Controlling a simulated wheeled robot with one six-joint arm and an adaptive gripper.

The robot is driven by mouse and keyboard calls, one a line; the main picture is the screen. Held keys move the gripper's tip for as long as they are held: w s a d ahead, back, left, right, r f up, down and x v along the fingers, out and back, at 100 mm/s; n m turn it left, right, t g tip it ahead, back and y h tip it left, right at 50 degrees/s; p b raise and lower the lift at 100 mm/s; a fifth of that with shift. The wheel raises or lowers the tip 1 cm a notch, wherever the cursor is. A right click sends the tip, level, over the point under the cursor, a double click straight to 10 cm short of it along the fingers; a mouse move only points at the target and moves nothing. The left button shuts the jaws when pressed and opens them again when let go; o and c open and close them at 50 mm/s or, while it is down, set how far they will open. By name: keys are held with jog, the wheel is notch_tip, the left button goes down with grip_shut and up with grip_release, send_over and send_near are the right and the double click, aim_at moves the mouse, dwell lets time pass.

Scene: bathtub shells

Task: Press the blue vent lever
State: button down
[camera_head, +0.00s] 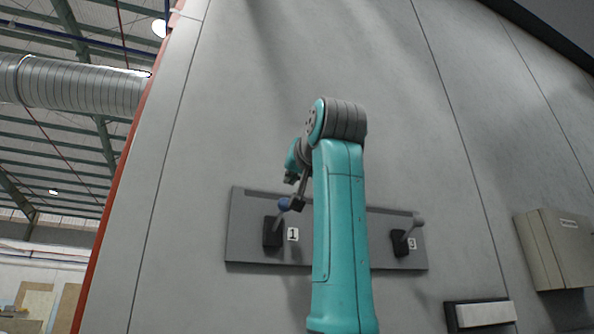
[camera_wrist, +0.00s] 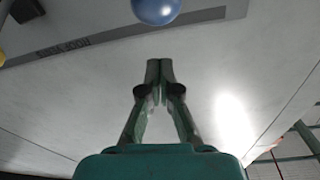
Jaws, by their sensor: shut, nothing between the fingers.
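The blue lever (camera_head: 284,204) stands at the left of a grey wall panel, by a label that reads 1. Its dark base and slanted rod show in the head view. Its round blue knob also shows at the top edge of the wrist view (camera_wrist: 156,10), partly cut off. My gripper (camera_wrist: 160,68) is shut and empty, with its fingertips together, a little below the blue knob in the wrist view. In the head view my wrist hangs close above the knob, and I cannot tell whether they touch.
The grey panel (camera_head: 243,246) is partly hidden behind my arm. A grey-knobbed lever (camera_head: 417,222) stands at its right, by another label. A box (camera_head: 552,248) sits on the wall.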

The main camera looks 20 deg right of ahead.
jog(key=shift+s+a+f, duration=0.15)
jog(key=shift+f, duration=0.5)
jog(key=shift+s+a+f, duration=0.1)
jog(key=shift+f, duration=0.55)
jog(key=shift+s+a+f, duration=0.15)
jog(key=shift+f, duration=0.5)
notch_tip(320, 180, down, 10)
jog(key=s+m+t+h, duration=0.1)
jog(key=t, duration=0.7)
jog(key=shift+s+t+h, duration=0.2)
jog(key=shift+t+h, duration=0.1)
jog(key=shift+t, duration=0.1)
jog(key=shift+w+f, duration=0.1)
jog(key=shift+f, duration=0.05)
